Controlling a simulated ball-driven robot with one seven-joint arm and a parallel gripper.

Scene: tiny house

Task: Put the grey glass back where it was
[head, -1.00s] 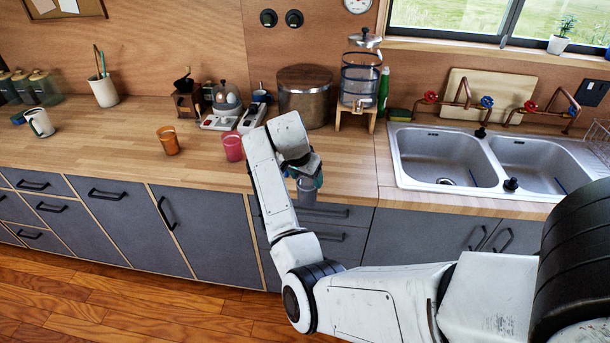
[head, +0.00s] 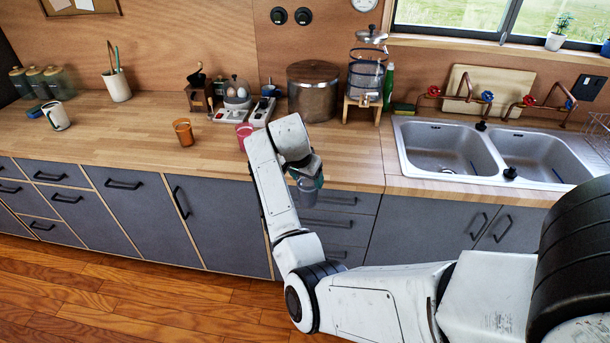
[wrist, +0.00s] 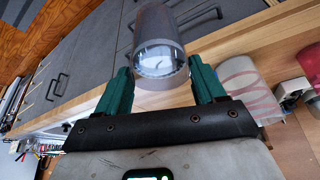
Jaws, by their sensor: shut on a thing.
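The grey glass (head: 307,197) is held in my gripper (head: 306,180), in front of the counter's front edge in the head view, over the drawer fronts. In the wrist view the grey glass (wrist: 158,48) sits between the green fingers of my gripper (wrist: 163,82), its round end facing the camera. My forearm hides part of the counter behind it. On the wooden counter (head: 145,140) stand an orange glass (head: 184,132) and a pink glass (head: 243,133), the latter partly behind my arm.
A white mug (head: 56,116) stands at the left. A double sink (head: 448,150) is at the right. The counter's left middle is clear.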

